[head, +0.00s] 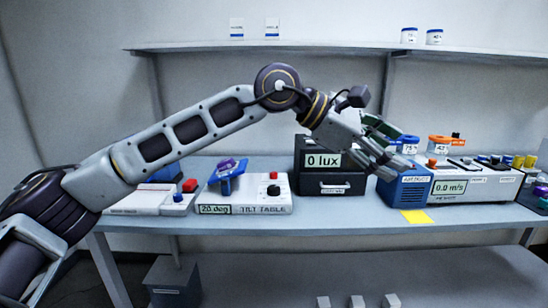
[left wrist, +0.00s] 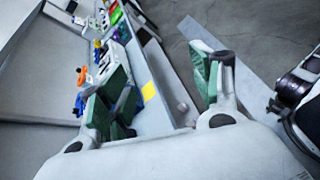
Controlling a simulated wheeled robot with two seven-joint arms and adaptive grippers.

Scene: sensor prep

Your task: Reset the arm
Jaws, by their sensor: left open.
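My left arm reaches in from the left across the bench, raised and stretched out in the head view. My left gripper (head: 393,148) is open and empty, in front of and above the blue box at the right half of the bench. Its two green-padded fingers stand wide apart in the left wrist view (left wrist: 163,88), with nothing between them but the bench edge and floor behind. I cannot tell how far the fingers are from the blue box. My right gripper is in neither view.
The bench (head: 262,222) bears a tilt table (head: 246,200) reading 20 deg, a black box (head: 322,182) reading 0 lux, the blue box (head: 404,188), and an instrument (head: 474,184) reading 0.0 m/s. A yellow note (head: 417,217) lies at the front edge. A shelf (head: 330,46) runs above.

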